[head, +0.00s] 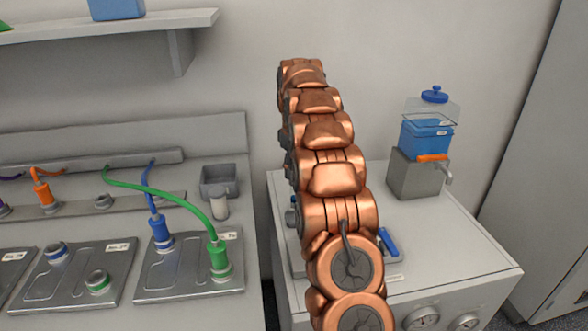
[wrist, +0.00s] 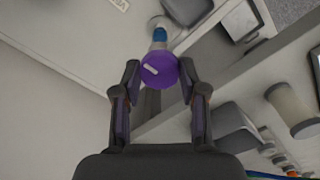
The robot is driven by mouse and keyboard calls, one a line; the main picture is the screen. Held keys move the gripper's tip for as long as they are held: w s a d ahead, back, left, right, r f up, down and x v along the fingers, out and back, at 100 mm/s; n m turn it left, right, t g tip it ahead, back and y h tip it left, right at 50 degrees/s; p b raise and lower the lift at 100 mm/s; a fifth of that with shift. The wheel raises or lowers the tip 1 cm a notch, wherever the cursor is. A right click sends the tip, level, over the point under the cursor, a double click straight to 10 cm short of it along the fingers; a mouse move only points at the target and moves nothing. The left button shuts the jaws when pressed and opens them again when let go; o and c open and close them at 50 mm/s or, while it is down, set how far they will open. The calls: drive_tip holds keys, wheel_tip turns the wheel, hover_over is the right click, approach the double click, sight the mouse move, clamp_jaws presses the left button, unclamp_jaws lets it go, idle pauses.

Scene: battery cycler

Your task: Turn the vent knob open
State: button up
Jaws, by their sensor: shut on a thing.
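A round purple knob (wrist: 157,72) with a short white mark shows in the wrist view, and it looks like the vent knob. My gripper (wrist: 158,68) is shut on the knob, one finger on each side. A blue and white stem (wrist: 159,36) shows just beyond the knob. In the head view my copper arm hides the gripper and the knob.
A dispenser with blue liquid (head: 426,138) stands on the right cabinet top (head: 445,235). A blue handle (head: 389,242) shows beside my arm. Left, a bench holds metal plates with a green cable (head: 180,203) and a grey bin (head: 218,181). A shelf (head: 100,27) hangs above.

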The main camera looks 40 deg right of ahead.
idle(0.4)
drive_tip(key=o, duration=1.1)
drive_tip(key=shift+o, duration=0.2)
drive_tip(key=m+p, duration=0.1)
drive_tip(key=m, duration=0.3)
drive_tip(key=shift+m, duration=0.3)
drive_tip(key=m+p, duration=0.2)
drive_tip(key=m, duration=0.2)
drive_tip(key=shift+r+m, duration=0.15)
drive_tip(key=shift+m, duration=0.25)
drive_tip(key=m+p, duration=0.3)
drive_tip(key=m, duration=0.1)
drive_tip(key=m+p, duration=0.4)
drive_tip(key=p, duration=0.1)
drive_tip(key=shift+m, duration=0.3)
